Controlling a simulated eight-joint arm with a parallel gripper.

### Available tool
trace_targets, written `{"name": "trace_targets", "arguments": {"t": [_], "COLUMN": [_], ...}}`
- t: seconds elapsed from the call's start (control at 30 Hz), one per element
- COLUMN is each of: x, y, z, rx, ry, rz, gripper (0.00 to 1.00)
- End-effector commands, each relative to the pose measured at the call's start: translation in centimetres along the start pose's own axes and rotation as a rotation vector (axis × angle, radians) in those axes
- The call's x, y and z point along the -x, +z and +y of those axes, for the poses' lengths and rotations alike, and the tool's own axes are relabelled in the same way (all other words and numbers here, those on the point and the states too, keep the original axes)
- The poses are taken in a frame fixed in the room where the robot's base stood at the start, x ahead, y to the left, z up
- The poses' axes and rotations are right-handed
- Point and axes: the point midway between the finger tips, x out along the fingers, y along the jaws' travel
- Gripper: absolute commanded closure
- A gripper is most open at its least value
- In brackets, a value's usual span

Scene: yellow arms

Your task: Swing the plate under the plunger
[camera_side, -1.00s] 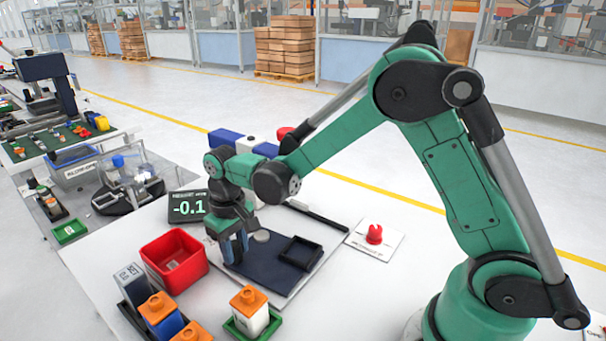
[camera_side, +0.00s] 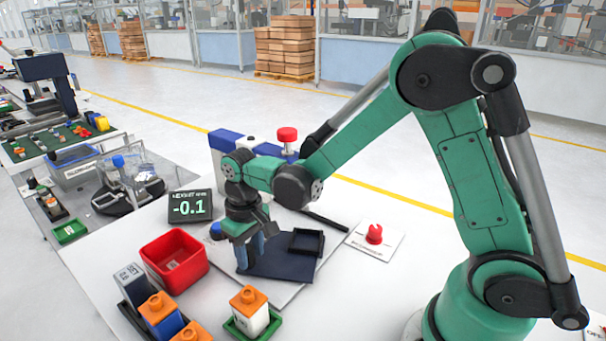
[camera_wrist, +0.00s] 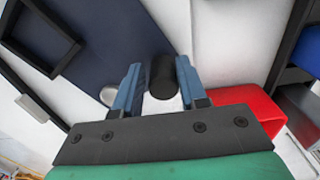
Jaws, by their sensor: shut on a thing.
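The dark blue plate (camera_side: 282,268) lies on a pale base on the white table, with a square black frame (camera_side: 307,242) on its far right part. The plate also fills the upper left of the wrist view (camera_wrist: 100,35), where a round silver disc (camera_wrist: 108,96) shows on it. My gripper (camera_side: 250,257) points down at the plate's left end. In the wrist view its blue fingers are shut on a black round handle (camera_wrist: 162,77). A red-topped plunger (camera_side: 287,134) stands behind my arm, beside a blue and white body (camera_side: 222,143); its lower part is hidden.
A red bin (camera_side: 174,258) stands close left of my gripper. A display (camera_side: 190,206) reads -0.1 behind it. A red button (camera_side: 375,233) sits on a white panel at right. Orange-topped blocks (camera_side: 249,297) stand at the front. A black bar (camera_side: 325,220) lies behind the plate.

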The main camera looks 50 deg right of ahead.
Motion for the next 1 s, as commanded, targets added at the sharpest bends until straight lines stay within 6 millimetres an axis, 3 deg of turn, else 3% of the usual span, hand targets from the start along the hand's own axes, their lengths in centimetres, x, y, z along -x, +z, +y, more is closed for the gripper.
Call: {"name": "trace_targets", "arguments": {"t": [0.5, 0.63, 1.0], "x": [0.0, 0.0, 0.0], "y": [0.6, 1.1, 1.6], "z": [0.8, 1.2, 1.3], "rx": [-0.006, -0.007, -0.002], "ry": [0.007, 0.007, 0.003], "rz": [0.004, 0.004, 0.001], "gripper": [0.78, 0.89, 0.88]}}
